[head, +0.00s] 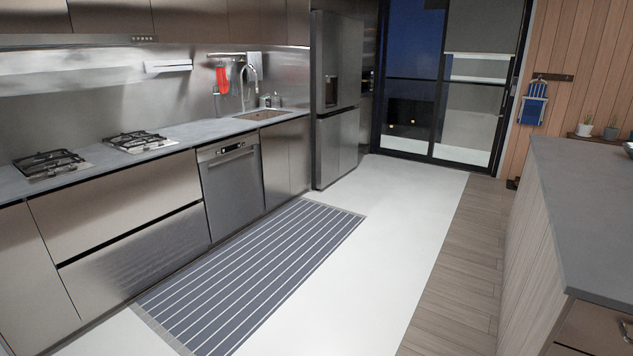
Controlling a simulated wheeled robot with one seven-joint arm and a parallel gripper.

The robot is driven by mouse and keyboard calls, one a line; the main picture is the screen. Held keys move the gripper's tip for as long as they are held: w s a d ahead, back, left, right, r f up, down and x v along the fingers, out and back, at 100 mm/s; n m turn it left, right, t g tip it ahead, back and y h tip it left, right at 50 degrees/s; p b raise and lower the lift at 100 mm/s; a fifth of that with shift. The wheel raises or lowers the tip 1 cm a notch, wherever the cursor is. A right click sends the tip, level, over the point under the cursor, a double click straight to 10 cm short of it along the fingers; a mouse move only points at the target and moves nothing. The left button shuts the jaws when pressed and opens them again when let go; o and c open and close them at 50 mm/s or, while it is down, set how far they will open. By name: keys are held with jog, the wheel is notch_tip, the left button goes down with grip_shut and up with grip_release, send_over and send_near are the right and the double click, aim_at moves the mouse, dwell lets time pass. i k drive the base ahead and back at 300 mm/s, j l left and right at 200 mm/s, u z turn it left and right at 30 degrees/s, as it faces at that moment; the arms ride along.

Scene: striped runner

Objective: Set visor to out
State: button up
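The visor appears to be the slim light-grey front strip (75,41) of the range hood under the upper cabinets, at the top left of the head view. It runs along the underside of the cabinets, above the cooktop, and has a small dark panel near its right end. I cannot tell from this angle how far it is pulled out. Its left end is cut off by the picture edge. My gripper is not in view.
Two gas burners (50,164) (137,141) sit on the grey counter (190,130) below the hood. A striped runner (260,275) lies before the dishwasher (232,185). A fridge (337,100) stands behind. An island (590,210) bounds the right. The white floor between (385,255) is clear.

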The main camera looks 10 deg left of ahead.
aim_at(9, 41)
jog(key=i+l+z, duration=0.1)
jog(key=i+z, duration=0.25)
jog(key=i, duration=0.4)
jog(key=i+j+u, duration=0.1)
jog(key=i+u, duration=0.65)
jog(key=i+l+u, duration=0.15)
jog(key=i+u, duration=0.2)
jog(key=i+j+u, duration=0.35)
jog(key=i, duration=0.6)
jog(key=i+l+u, duration=0.1)
jog(key=i+u, duration=0.25)
jog(key=i, duration=0.55)
jog(key=i+j+u, duration=0.2)
jog(key=i+j, duration=0.9)
